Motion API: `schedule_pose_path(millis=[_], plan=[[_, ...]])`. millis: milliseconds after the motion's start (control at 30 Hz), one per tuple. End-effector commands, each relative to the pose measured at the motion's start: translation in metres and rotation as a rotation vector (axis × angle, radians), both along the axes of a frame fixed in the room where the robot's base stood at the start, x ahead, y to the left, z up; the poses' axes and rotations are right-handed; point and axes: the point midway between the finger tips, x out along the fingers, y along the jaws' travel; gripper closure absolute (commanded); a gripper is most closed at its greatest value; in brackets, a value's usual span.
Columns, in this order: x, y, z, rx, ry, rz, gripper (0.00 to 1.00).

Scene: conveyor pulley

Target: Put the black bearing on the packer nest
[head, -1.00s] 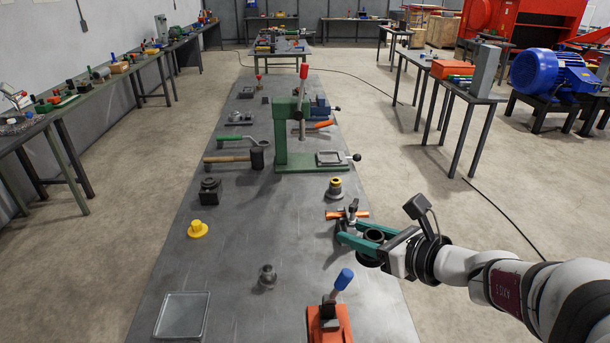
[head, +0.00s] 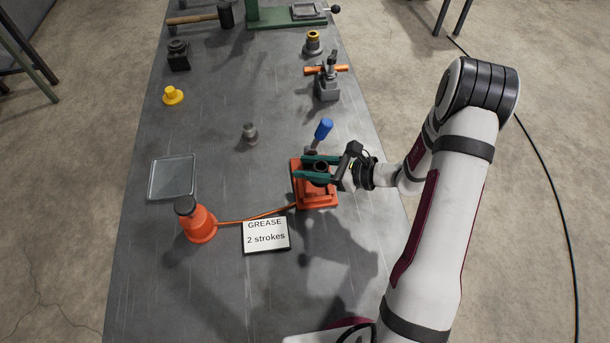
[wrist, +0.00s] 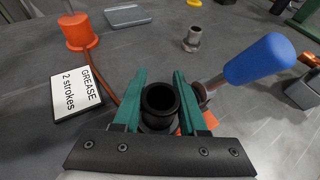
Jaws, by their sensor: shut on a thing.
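My gripper (head: 301,166) is shut on the black bearing (head: 320,166), a dark open ring held upright between the two green fingers. In the wrist view the bearing (wrist: 160,101) sits between the fingers, with its bore facing up. The orange packer (head: 316,196) is directly below in the head view, with its blue-handled lever (head: 323,130) behind the fingers. The gripper and bearing cover the packer's nest, so I cannot tell whether the bearing touches it.
An orange grease pot (head: 198,225) with a hose stands left of the packer, beside a "GREASE 2 strokes" sign (head: 266,236).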

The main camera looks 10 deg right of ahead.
Motion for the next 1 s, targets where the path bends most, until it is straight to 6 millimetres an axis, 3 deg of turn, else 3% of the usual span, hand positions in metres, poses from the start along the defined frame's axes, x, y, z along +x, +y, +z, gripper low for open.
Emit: schedule_pose_path(millis=[100,300,667,700,833,1000], plan=[[0.005,0.01,-0.009,-0.001,0.001,0.0,1.0],[0.005,0.011,-0.045,-0.002,0.001,-0.002,1.0],[0.005,0.01,-0.05,-0.002,0.0,-0.003,1.0],[0.005,0.01,-0.05,-0.002,0.0,-0.003,0.52],[0.005,0.01,-0.05,-0.002,0.0,-0.003,0.29],[0.005,0.01,-0.05,-0.002,0.0,-0.003,0.29]])
